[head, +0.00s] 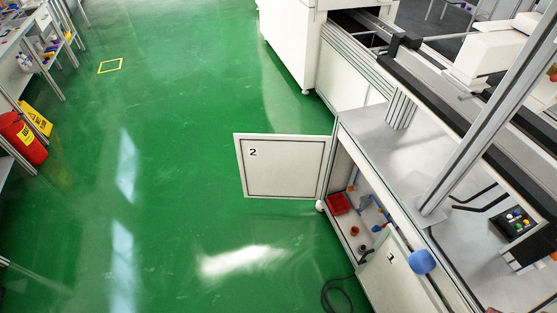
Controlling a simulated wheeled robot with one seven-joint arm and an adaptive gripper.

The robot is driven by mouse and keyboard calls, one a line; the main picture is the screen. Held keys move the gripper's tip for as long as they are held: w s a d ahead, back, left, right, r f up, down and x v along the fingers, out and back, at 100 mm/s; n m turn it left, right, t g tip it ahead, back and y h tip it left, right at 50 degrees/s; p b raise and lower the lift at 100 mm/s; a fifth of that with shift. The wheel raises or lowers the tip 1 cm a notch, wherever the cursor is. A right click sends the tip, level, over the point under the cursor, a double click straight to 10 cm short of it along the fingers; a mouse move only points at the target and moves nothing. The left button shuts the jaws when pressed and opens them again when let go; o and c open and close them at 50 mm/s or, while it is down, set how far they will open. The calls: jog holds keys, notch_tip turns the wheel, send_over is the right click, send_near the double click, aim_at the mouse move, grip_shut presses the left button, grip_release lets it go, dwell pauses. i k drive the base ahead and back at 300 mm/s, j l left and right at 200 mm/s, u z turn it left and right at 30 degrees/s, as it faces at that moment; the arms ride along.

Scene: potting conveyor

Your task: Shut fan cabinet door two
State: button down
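Fan cabinet door two (284,177) is a white panel with a dark inset border and a black "2" near its upper left corner. It stands wide open, swung out to the left over the green floor. Its right edge meets the far front corner of the cabinet (343,143). The open cabinet shows a red bin (338,203) and several small coloured parts on its bottom shelf. My gripper is not in view.
Another white door panel (404,278) with a dark mark stands nearer along the cabinet, with a blue rounded object (422,261) by it. A dark cable (337,294) lies on the floor below. The green floor (180,200) left of door two is clear.

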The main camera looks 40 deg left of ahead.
aim_at(270, 166)
jog(key=j+z, duration=0.2)
jog(key=j, duration=0.8)
jog(key=j+z, duration=0.25)
jog(key=j, duration=0.75)
jog(key=k+j+z, duration=0.2)
jog(key=j, duration=0.75)
jog(key=j+z, duration=0.15)
jog(key=j, duration=0.3)
jog(key=k+j+z, duration=0.15)
jog(key=j, duration=0.3)
jog(key=k+j+z, duration=0.15)
jog(key=j, duration=0.3)
jog(key=k+j+z, duration=0.15)
jog(key=j, duration=0.3)
jog(key=k+j+z, duration=0.15)
jog(key=j, duration=0.3)
jog(key=k+j+z, duration=0.15)
jog(key=j, duration=0.25)
jog(key=k+j+z, duration=0.15)
jog(key=j, duration=0.2)
jog(key=k+j+z, duration=0.1)
jog(key=j+z, duration=0.25)
jog(key=j, duration=1.45)
jog(key=k+l+u, duration=0.1)
jog(key=l+u, duration=0.4)
jog(key=l, duration=0.6)
